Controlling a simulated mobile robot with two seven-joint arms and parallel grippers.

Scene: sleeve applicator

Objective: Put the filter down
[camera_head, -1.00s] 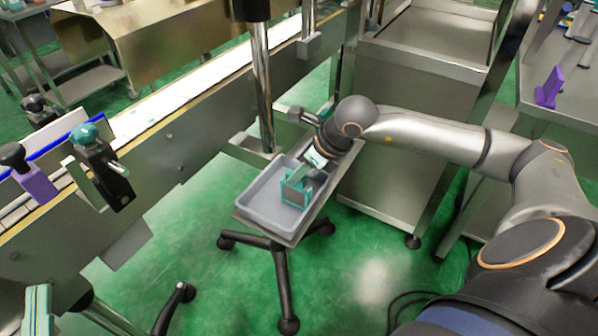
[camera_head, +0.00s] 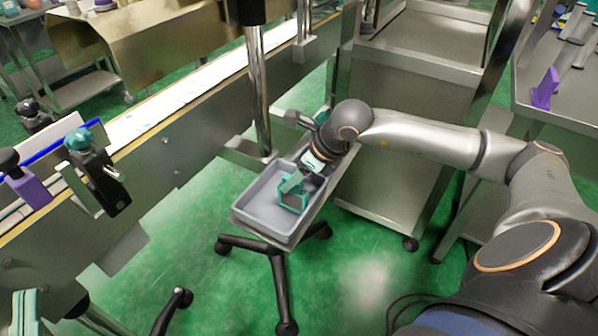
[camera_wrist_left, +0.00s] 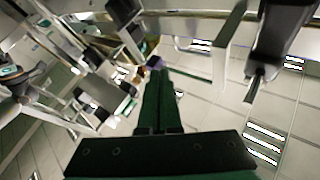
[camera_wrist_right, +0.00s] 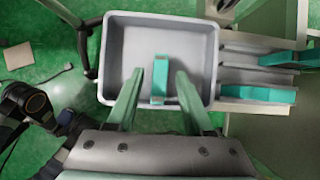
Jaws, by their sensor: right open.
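The filter, a small teal frame (camera_head: 292,196), is in the grey tray (camera_head: 252,212), towards its right side in the head view. In the right wrist view the filter (camera_wrist_right: 160,82) shows edge-on over the tray (camera_wrist_right: 118,30). My right gripper (camera_head: 296,181) is at the filter, and its two fingers (camera_wrist_right: 160,76) stand apart on either side of it, with gaps showing. Whether the filter's underside touches the tray floor is hard to see. My left gripper (camera_head: 26,312) is at the lower left corner, away from the tray. Its green fingers (camera_wrist_left: 163,75) lie together with nothing visible between them.
The tray sits on a small stand with black legs (camera_head: 282,290). A conveyor (camera_head: 165,150) runs behind it, and a metal post (camera_head: 258,90) stands close by. A metal cabinet (camera_head: 390,185) is to the right. More teal pieces (camera_wrist_right: 258,94) lie beside the tray.

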